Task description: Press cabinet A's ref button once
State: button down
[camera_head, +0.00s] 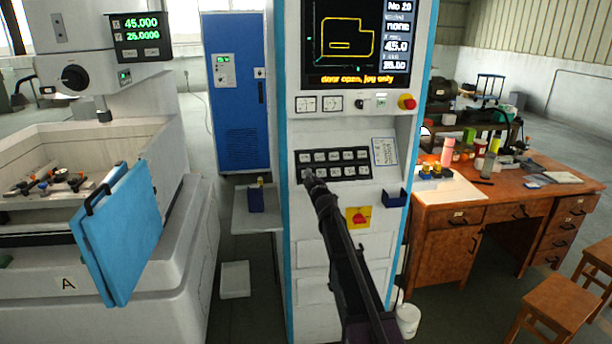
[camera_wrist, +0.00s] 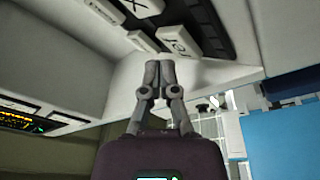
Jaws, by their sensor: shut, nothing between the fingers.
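The control cabinet (camera_head: 332,225) is white with blue edges and stands in the middle of the head view. Its dark key panel (camera_head: 335,157) has two rows of pale keys. My gripper (camera_head: 309,181) is shut and empty, at the lower left end of that panel, hiding part of the lower row. In the wrist view, a pale key with upside-down lettering like "ref" (camera_wrist: 178,40) lies just beyond the tips of my gripper (camera_wrist: 160,67). I cannot tell whether the tips touch it. An "X" key (camera_wrist: 142,6) is up and left of it.
A machine marked A (camera_head: 66,284) with an open blue door (camera_head: 122,235) stands left. A red stop button (camera_head: 407,102) and red-yellow switch (camera_head: 358,217) are nearby. A wooden desk (camera_head: 450,215) stands right.

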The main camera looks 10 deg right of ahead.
jog(key=shift+w+f+b, duration=0.45)
jog(key=shift+w, duration=0.2)
dwell(1.4)
jog(key=shift+s+r, duration=0.1)
jog(key=shift+s+r+p, duration=0.4)
jog(key=shift+s+p, duration=0.1)
jog(key=shift+s, duration=0.05)
dwell(0.6)
jog(key=s+r+p, duration=0.1)
jog(key=s, duration=0.1)
jog(key=s+r+p, duration=0.2)
dwell(0.5)
jog(key=shift+s+f, duration=0.1)
jog(key=shift+f, duration=0.05)
dwell(0.4)
